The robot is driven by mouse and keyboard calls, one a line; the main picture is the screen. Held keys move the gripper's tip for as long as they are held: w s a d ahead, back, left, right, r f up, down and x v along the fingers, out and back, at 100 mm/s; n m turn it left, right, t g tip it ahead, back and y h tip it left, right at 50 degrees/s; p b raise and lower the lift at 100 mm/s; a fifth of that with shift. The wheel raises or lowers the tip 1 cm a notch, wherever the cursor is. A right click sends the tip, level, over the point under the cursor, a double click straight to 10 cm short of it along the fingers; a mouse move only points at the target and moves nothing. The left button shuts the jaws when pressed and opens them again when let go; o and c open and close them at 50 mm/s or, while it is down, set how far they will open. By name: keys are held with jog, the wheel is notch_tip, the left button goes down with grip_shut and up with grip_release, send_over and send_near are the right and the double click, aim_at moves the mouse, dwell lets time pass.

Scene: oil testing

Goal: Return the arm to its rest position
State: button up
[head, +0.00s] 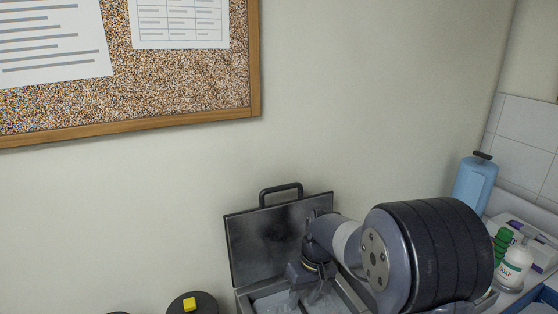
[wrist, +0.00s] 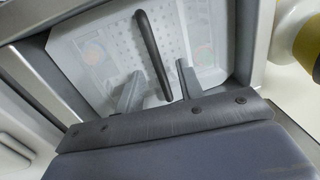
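My arm reaches over an open metal box in the head view, and my gripper (head: 310,297) points down into its opening. In the wrist view my gripper (wrist: 160,88) has its two grey fingers spread apart. A dark bar-shaped handle (wrist: 149,45) runs between the fingers, over a pale panel with small holes (wrist: 105,48). I see a gap on both sides of the handle, and nothing is gripped. The box's raised lid (head: 262,245) stands behind the gripper. The lower part of the box is cut off by the frame edge.
The lid has a black handle (head: 281,190) on top. A cork board (head: 180,80) hangs on the wall.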

aim_at(301, 305)
notch_tip(301, 305, up, 5)
jog(key=d, duration=0.1)
jog(key=f, duration=0.3)
jog(key=a+f, duration=0.1)
jog(key=f, duration=0.2)
jog(key=a+f, duration=0.1)
jog(key=f, duration=0.2)
jog(key=shift+s+f, duration=0.25)
jog(key=shift+f, duration=0.15)
notch_tip(301, 305, up, 17)
jog(key=p, duration=1.2)
jog(key=shift+w+f, duration=0.1)
jog(key=shift+d, duration=0.1)
